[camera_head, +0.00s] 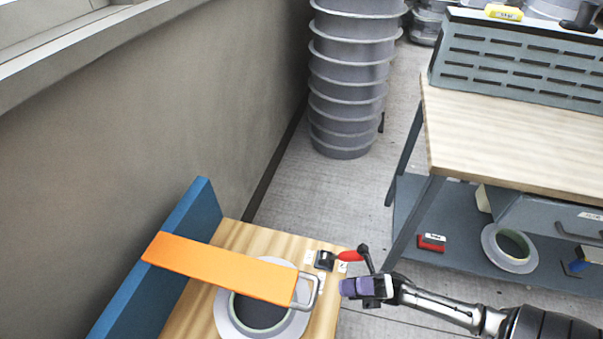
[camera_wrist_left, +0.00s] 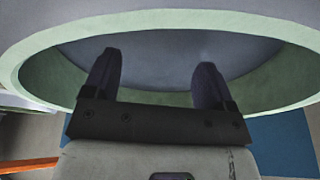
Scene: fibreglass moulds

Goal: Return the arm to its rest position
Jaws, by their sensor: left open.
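My right gripper (camera_head: 366,288) is at the lower middle of the head view, at the end of my arm that comes in from the right. A purple part shows at its tip; I cannot tell whether its jaws are apart. It appears near the right edge of a small wooden table (camera_head: 195,318). My left gripper (camera_wrist_left: 156,80) shows only in the left wrist view. Its two dark fingers are spread apart with nothing between them. Behind them is a large round grey form with a pale green rim (camera_wrist_left: 285,28). The left arm is out of the head view.
An orange board (camera_head: 220,268) lies over a white ring (camera_head: 228,325) on the wooden table. A blue panel (camera_head: 165,265) stands along its left side. A grey stack (camera_head: 352,85) and a workbench (camera_head: 500,140) stand behind.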

